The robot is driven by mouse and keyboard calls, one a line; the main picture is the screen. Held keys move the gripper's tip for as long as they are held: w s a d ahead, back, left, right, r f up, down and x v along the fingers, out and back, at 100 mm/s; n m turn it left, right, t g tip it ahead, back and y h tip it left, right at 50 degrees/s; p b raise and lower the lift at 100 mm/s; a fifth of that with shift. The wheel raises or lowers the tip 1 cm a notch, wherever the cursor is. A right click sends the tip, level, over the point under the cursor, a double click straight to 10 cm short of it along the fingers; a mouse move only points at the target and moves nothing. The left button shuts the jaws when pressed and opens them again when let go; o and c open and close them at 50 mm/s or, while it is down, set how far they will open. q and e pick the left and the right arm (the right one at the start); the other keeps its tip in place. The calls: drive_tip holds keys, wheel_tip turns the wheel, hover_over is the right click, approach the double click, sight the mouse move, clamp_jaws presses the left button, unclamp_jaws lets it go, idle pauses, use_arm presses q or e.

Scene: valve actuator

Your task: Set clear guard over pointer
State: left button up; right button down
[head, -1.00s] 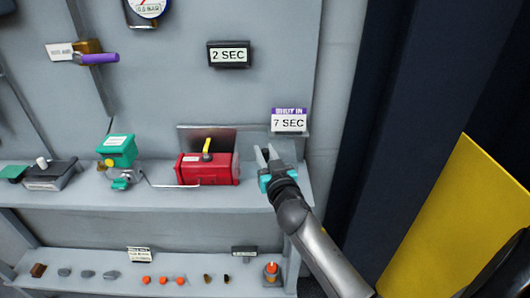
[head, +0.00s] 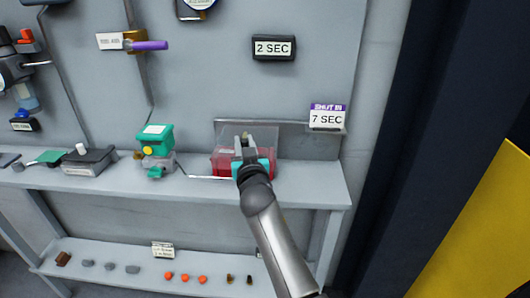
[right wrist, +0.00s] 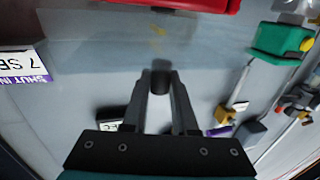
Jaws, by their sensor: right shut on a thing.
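The red actuator (head: 222,164) sits on the shelf, partly hidden behind my right gripper. Its red body also shows at the top edge of the right wrist view (right wrist: 140,4). My right gripper (head: 243,143) is in front of and over the actuator, shut on a small dark knob (right wrist: 160,82). The clear guard (right wrist: 95,62) is a faint see-through sheet around that knob. A blurred yellow pointer (right wrist: 157,32) shows through it. In the head view the pointer is hidden behind the gripper. Whether the guard touches the actuator cannot be told. My left gripper is not in view.
A green-topped valve (head: 154,140) stands left of the actuator, with a thin rod between them. A "SHUT IN 7 SEC" sign (head: 327,117) is at the right, a "2 SEC" sign (head: 274,48) above. The shelf's right end (head: 315,185) is clear.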

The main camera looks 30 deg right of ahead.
drive_tip(key=shift+w+a+b, duration=0.3)
drive_tip(key=shift+w+a, duration=0.15)
drive_tip(key=shift+a, duration=0.45)
drive_tip(key=c, duration=0.7)
unclamp_jaws()
drive_tip(key=shift+w+a, duration=0.1)
